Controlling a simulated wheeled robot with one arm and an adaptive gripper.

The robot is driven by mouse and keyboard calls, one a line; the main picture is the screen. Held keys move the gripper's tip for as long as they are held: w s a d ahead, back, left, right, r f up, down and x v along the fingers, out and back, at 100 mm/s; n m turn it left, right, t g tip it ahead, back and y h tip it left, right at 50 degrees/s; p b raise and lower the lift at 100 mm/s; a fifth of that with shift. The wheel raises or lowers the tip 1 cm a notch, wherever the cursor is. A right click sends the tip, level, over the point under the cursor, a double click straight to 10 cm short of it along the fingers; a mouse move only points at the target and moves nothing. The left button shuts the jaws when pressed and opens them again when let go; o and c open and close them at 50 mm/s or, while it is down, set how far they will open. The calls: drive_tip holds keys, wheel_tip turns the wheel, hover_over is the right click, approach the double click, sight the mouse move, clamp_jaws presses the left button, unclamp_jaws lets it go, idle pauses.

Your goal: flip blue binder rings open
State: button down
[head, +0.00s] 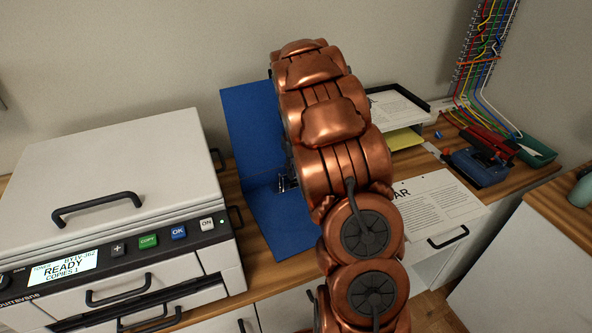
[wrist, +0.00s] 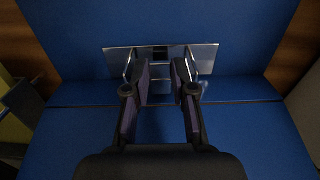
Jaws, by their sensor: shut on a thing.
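The blue binder lies open on the desk. Its upright cover (head: 250,125) leans towards the wall and its other cover (head: 285,230) lies flat. In the wrist view, the silver ring plate (wrist: 118,62) runs across the binder near the fold. A metal ring (wrist: 127,66) rises at the left of the plate and another ring (wrist: 191,64) at the right. Whether the rings are open or closed is hard to tell.
A white copier (head: 110,190) stands close on the left. On the right are a paper tray (head: 405,105), a printed sheet (head: 440,205), a blue hole punch (head: 478,167) and a green tray (head: 537,150). Colored cables (head: 480,60) hang at the back right.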

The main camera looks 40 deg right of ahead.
drive_tip(key=shift+w+g, duration=0.2)
drive_tip(key=shift+g, duration=0.1)
drive_tip(key=shift+w+r+g+p, duration=0.15)
drive_tip(key=shift+w+g+p, duration=0.05)
drive_tip(key=shift+g+p, duration=0.2)
drive_tip(key=c, duration=1)
unclamp_jaws()
drive_tip(key=shift+o, duration=0.2)
wheel_tip(320, 180, up, 12)
drive_tip(key=w, duration=0.1)
drive_tip(key=shift+w+d, duration=0.15)
